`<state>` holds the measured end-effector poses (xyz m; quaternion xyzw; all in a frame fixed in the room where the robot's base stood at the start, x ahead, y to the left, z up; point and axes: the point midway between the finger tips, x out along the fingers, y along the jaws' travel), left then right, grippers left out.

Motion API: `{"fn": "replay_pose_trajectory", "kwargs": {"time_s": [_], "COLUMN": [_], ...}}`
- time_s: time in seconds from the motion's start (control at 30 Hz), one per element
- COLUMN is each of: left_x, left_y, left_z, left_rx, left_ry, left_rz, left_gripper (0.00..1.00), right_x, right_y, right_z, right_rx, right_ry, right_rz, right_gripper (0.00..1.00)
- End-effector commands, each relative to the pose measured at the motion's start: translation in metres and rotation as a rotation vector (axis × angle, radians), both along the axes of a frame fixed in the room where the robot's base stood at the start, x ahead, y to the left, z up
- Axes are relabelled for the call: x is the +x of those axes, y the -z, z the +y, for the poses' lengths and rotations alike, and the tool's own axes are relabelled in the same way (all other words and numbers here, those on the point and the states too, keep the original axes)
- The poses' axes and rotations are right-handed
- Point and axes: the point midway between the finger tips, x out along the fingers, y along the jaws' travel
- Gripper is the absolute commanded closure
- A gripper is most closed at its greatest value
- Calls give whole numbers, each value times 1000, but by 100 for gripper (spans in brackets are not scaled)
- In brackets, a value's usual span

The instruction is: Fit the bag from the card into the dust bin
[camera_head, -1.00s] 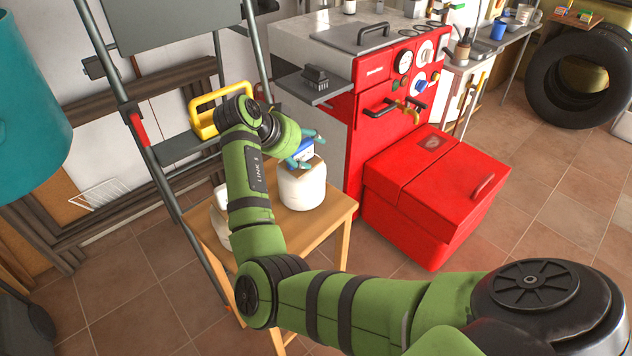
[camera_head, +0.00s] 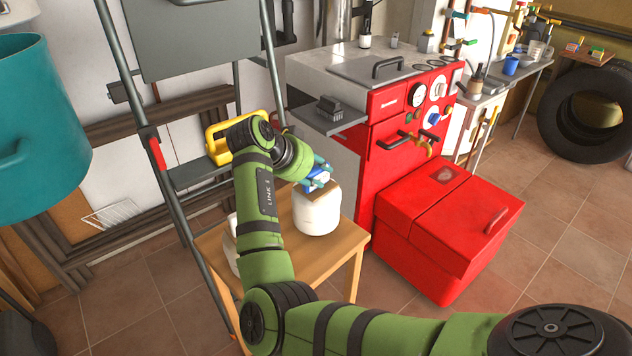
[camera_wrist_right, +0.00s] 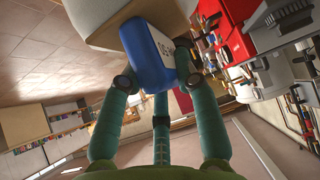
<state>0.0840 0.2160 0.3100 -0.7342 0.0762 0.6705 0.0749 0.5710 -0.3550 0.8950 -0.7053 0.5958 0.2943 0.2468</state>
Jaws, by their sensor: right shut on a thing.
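My right gripper (camera_head: 313,176) is shut on a blue rolled or folded thing (camera_wrist_right: 146,54) with a white lettered label, seemingly the bag. In the right wrist view the fingers (camera_wrist_right: 158,84) press on its sides. A tan, flat-faced piece (camera_wrist_right: 110,22), likely the card, lies against it. In the head view the blue thing is just above a white rounded container (camera_head: 317,214) on a small wooden table, with a brown piece (camera_head: 330,192) at its top. I cannot tell whether this container is the dust bin, or whether they touch. My left gripper is out of view.
The wooden table (camera_head: 343,250) also holds another pale container (camera_head: 231,232), partly behind my arm. A grey ladder with a yellow-handled thing (camera_head: 217,146) stands left. The red boiler (camera_head: 385,165) and red box (camera_head: 447,225) stand right. A teal vessel (camera_head: 40,135) hangs left.

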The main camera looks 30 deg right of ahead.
Motion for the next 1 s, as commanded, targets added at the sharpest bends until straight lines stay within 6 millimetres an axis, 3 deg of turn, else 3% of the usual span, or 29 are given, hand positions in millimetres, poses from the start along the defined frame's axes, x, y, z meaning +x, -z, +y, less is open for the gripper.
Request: {"fn": "replay_pose_trajectory", "kwargs": {"time_s": [0.1,0.5,0.73,1.0], "left_x": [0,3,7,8], "left_y": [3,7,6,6], "left_z": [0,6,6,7], "left_rx": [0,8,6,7], "left_ry": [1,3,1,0], "left_rz": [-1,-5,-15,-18], "left_gripper": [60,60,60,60], "right_x": [1,-78,-99,-103], "right_y": [-28,-77,-91,-93], "right_z": [-1,-43,-54,-56], "right_rx": [-4,-3,-2,-3], "right_ry": [1,4,1,-1], "right_rz": [-11,-9,-5,-3], "right_gripper": [100,100,100,100]}}
